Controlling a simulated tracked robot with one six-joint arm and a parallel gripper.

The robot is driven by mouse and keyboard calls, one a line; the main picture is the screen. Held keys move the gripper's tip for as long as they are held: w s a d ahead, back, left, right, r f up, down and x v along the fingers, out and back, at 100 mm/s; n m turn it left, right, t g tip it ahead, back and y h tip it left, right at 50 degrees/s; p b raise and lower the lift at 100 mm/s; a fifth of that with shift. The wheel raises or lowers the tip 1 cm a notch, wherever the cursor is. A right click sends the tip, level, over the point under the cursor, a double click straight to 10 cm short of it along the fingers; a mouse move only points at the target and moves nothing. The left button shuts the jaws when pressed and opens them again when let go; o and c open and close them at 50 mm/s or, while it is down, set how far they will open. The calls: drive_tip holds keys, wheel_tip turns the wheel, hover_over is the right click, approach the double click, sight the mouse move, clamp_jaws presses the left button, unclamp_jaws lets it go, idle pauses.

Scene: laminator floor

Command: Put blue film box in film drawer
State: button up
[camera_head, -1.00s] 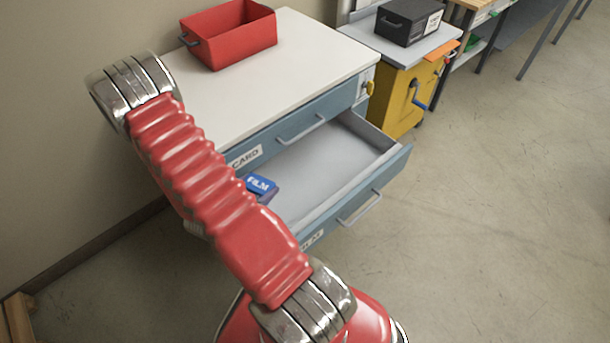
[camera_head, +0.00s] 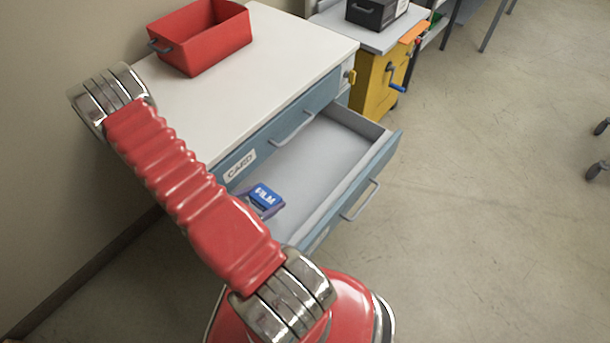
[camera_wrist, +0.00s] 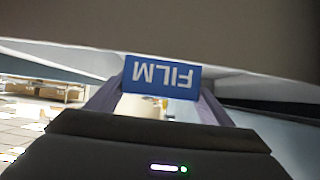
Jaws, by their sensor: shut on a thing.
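The blue film box (camera_head: 266,195) has white FILM lettering. In the head view it shows just right of my red arm, at the near left part of the open film drawer (camera_head: 318,160); I cannot tell if it touches the drawer floor. In the wrist view the film box (camera_wrist: 161,76) sits between the two fingers of my gripper (camera_wrist: 160,95), its lettering upside down. My gripper is shut on it. In the head view my arm hides most of the gripper and the drawer's near left end. The drawer is pulled out and its visible floor is bare.
A closed drawer labelled CARD (camera_head: 241,165) lies above the open one, under a white cabinet top (camera_head: 285,50). A red bin (camera_head: 203,38) stands on that top. A yellow cart (camera_head: 374,85) with a black box (camera_head: 376,12) stands beyond. Open floor lies to the right.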

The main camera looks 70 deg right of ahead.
drive_tip(key=shift+s+d, duration=0.1)
hover_over(302, 181)
drive_tip(key=shift+d+f, duration=0.1)
drive_tip(key=shift+f, duration=1.45)
drive_tip(key=shift+f, duration=1.95)
drive_tip(key=shift+f, duration=0.1)
drive_tip(key=o, duration=1.2)
